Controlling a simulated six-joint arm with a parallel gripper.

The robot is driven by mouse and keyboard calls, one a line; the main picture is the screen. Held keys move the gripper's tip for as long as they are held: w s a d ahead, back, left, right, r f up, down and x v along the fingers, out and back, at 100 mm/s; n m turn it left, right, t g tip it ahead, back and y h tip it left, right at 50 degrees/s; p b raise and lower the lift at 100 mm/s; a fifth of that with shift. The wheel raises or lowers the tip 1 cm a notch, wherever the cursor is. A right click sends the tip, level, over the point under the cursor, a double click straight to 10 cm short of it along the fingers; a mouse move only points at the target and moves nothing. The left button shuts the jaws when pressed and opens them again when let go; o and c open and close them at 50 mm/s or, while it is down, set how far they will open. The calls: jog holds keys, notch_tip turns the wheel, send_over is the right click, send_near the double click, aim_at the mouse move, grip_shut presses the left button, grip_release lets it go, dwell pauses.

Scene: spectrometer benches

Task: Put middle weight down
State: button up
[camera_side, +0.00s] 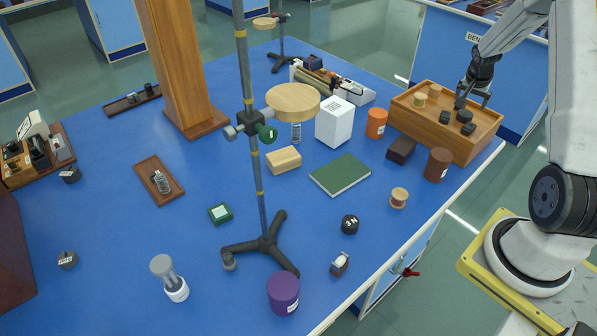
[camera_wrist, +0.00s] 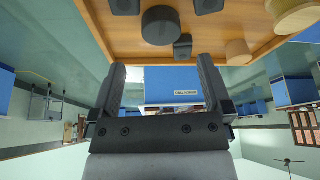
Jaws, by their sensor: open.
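My gripper (camera_side: 473,97) is over the wooden box (camera_side: 400,118) at the right of the blue bench. Its jaws are open, with nothing between them in the wrist view (camera_wrist: 161,80). Several dark weights stand on the box's top: one at the left (camera_side: 445,117), one further back (camera_side: 463,116) and one at the right (camera_side: 468,129). I cannot tell which one is the middle weight. The gripper partly hides the back of the box top.
Two pale wooden cylinders (camera_side: 420,100) share the box top. A brown cylinder (camera_side: 438,165), a dark brown block (camera_side: 401,150) and an orange cylinder (camera_side: 376,123) stand close by. A tall stand (camera_side: 256,170) with a round wooden plate rises mid-bench. A black "3 N" weight (camera_side: 350,224) stands nearer the front.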

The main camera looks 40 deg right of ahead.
aim_at(465, 113)
jog(key=shift+x, duration=1.1)
jog(key=shift+f, duration=0.1)
jog(key=shift+x, duration=2.5)
jog(key=shift+w+d, duration=0.1)
grip_shut()
